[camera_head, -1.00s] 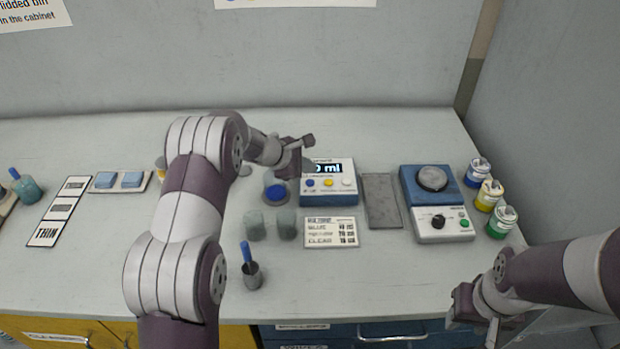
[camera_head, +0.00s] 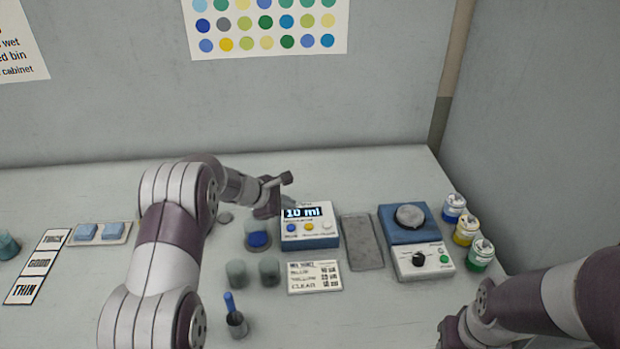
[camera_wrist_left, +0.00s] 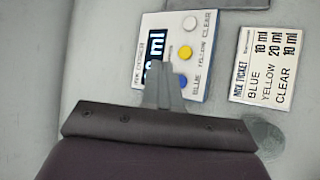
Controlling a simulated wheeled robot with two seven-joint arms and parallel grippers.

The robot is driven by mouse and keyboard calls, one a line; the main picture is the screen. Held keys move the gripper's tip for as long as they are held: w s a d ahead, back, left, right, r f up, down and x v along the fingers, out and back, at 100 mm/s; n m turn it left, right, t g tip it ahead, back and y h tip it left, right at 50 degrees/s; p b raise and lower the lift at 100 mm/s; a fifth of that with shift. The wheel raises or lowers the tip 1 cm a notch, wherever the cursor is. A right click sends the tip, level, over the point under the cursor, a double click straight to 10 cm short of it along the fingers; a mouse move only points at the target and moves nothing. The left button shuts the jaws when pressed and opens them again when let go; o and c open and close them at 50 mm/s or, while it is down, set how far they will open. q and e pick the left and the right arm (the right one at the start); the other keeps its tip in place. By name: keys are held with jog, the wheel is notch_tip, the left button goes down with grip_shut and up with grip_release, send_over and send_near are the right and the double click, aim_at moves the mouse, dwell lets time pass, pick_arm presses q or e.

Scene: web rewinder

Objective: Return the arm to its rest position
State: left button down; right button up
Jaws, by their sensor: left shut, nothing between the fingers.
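My left arm reaches in from the left in the head view. Its gripper (camera_head: 285,192) is over the left back of the ink dispenser (camera_head: 309,232), a white and blue box with a "10 ml" display and blue, yellow and white buttons. In the left wrist view the shut fingertips (camera_wrist_left: 164,66) show against the dispenser (camera_wrist_left: 180,50), near its blue button; no object is between them. Whether they touch it I cannot tell. My right gripper (camera_head: 452,335) is at the bottom right edge of the head view, partly cut off, its fingers not clear.
A cup with blue ink (camera_head: 258,240) stands left of the dispenser. Two empty cups (camera_head: 237,274), an ink ticket (camera_head: 314,277), a grey tray (camera_head: 362,242), a blue and white stirrer (camera_head: 422,258) and ink jars (camera_head: 467,231) share the bench. A brush pot (camera_head: 236,324) stands near my left arm.

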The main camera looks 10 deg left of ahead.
pick_arm(q)
jog(key=s+r+m+g+y, duration=0.2)
jog(key=s+m, duration=0.8)
jog(key=s, duration=0.7)
jog(key=s+r+m+g+y, duration=0.2)
jog(key=s+m, duration=0.7)
jog(key=s, duration=0.8)
jog(key=shift+d+m+g+y+p, duration=0.4)
jog(key=shift+g+y, duration=0.4)
jog(key=shift+g, duration=0.1)
jog(key=shift+s, duration=0.1)
